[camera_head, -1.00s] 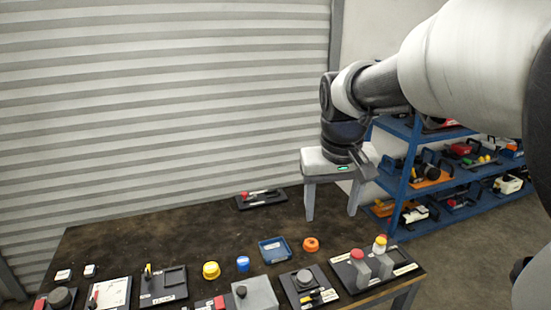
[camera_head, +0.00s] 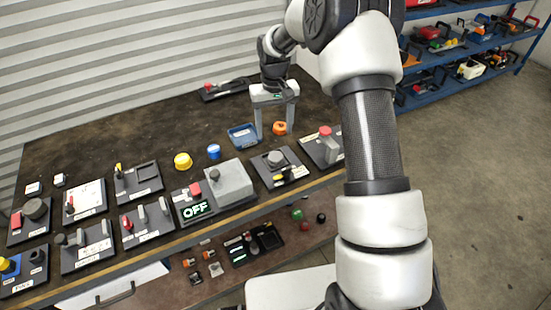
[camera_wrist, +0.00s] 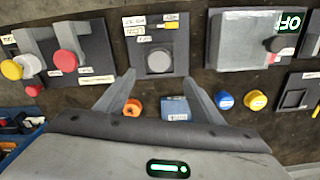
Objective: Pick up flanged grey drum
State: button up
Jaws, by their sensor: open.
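A round grey drum (camera_head: 275,158) sits on a dark square panel near the table's front edge; it also shows in the wrist view (camera_wrist: 159,61). Another dark grey round piece (camera_head: 36,208) is on a panel at the far left, and I cannot tell for sure which one is flanged. My gripper (camera_head: 274,131) points down with its fingers apart and empty. In the wrist view my gripper (camera_wrist: 160,75) has its fingertips on either side of the near drum's panel, with the drum just past them in the picture. Its height above the drum is unclear.
A blue tray (camera_head: 242,136) and an orange ring-like piece (camera_head: 280,128) lie by the fingers. A yellow bar (camera_head: 279,177) is on the drum's panel. A grey box (camera_head: 230,183) stands left of it, and a red-topped post (camera_head: 326,138) right.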

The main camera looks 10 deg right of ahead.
aim_at(276, 156)
notch_tip(276, 156, down, 11)
jog(key=shift+s+d+r, duration=0.1)
jog(key=shift+d+r, duration=0.05)
jog(key=c, duration=1.1)
